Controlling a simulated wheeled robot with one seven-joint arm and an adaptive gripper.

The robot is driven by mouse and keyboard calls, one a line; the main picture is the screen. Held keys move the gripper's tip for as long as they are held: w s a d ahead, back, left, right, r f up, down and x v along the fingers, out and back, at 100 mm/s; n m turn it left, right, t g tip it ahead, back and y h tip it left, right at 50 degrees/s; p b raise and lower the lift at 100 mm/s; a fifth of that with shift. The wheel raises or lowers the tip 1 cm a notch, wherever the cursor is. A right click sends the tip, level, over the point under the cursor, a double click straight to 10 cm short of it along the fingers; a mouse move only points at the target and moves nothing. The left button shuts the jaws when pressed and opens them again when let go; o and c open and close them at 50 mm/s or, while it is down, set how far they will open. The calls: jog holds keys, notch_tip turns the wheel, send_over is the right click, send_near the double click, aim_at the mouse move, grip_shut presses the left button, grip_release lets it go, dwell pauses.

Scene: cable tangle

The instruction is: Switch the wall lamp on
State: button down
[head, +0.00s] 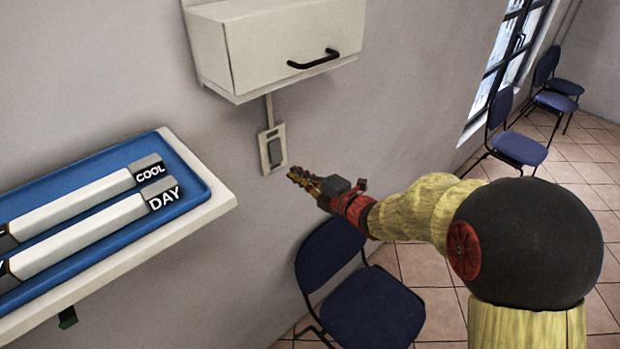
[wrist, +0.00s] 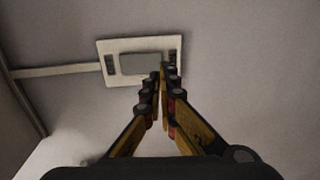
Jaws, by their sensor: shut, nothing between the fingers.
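The wall switch (head: 273,148) is a pale plate with a grey rocker, fixed to the wall below a white cabinet. It also shows in the wrist view (wrist: 112,70), with its grey rocker (wrist: 138,63) in the middle and a pale conduit running off to the left. My gripper (head: 295,174) is shut and empty, just right of and below the plate in the head view. In the wrist view my fingertips (wrist: 163,72) overlap the right part of the rocker. I cannot tell whether they touch it. No lamp is recognisable in either view.
The white cabinet (head: 290,38) with a black handle juts out above the switch. A shelf at left holds a blue tray (head: 185,160) with labelled white bars. A blue chair (head: 372,305) stands below my gripper. More chairs stand by the window at right.

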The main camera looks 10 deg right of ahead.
aim_at(279, 162)
jog(key=p+x, duration=0.1)
jog(key=x, duration=0.4)
jog(key=shift+w+a, duration=0.2)
jog(key=shift+w, duration=0.1)
jog(key=shift+f+b, duration=0.25)
jog(key=shift+b, duration=0.55)
jog(key=shift+w+a+f+b, duration=0.1)
jog(key=shift+w+b, duration=0.05)
jog(key=shift+b, duration=0.35)
jog(key=b, duration=0.3)
jog(key=shift+w+a+f+t+y, duration=0.2)
jog(key=shift+t+y, duration=0.1)
jog(key=shift+t, duration=0.1)
jog(key=shift+r, duration=0.35)
jog(key=shift+f, duration=0.1)
